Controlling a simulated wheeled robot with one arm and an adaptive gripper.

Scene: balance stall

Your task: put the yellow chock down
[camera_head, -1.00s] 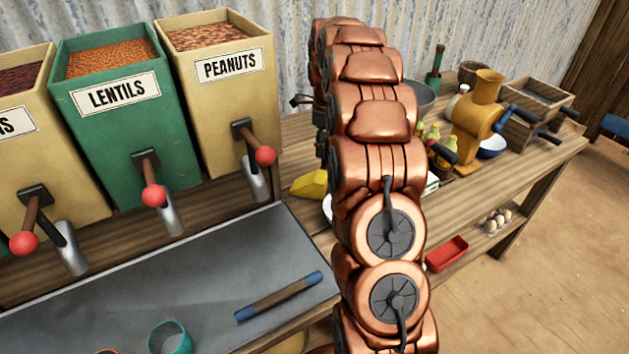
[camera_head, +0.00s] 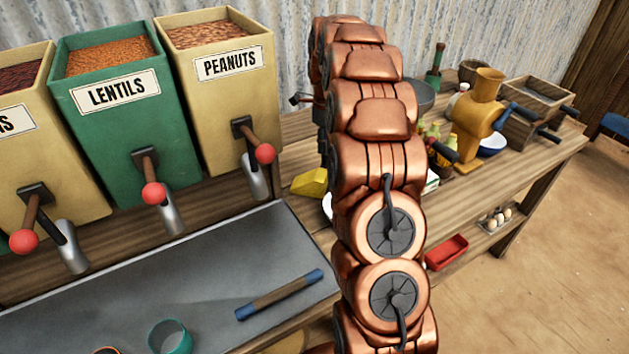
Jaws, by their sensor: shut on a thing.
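The yellow chock (camera_head: 311,182) shows just left of my copper arm, over the wooden counter and right of the peanuts bin. Its right side is hidden behind my arm. I cannot tell whether it touches the counter or is a little above it. My gripper is hidden behind my own arm links, so its jaws and any contact with the chock do not show.
Bins of lentils (camera_head: 108,120) and peanuts (camera_head: 220,90) with red-knobbed levers stand at left. A metal tray (camera_head: 210,265) holds a blue-ended rod (camera_head: 280,294) and a teal ring (camera_head: 170,337). A yellow grinder (camera_head: 478,110) and crate (camera_head: 535,105) stand at right.

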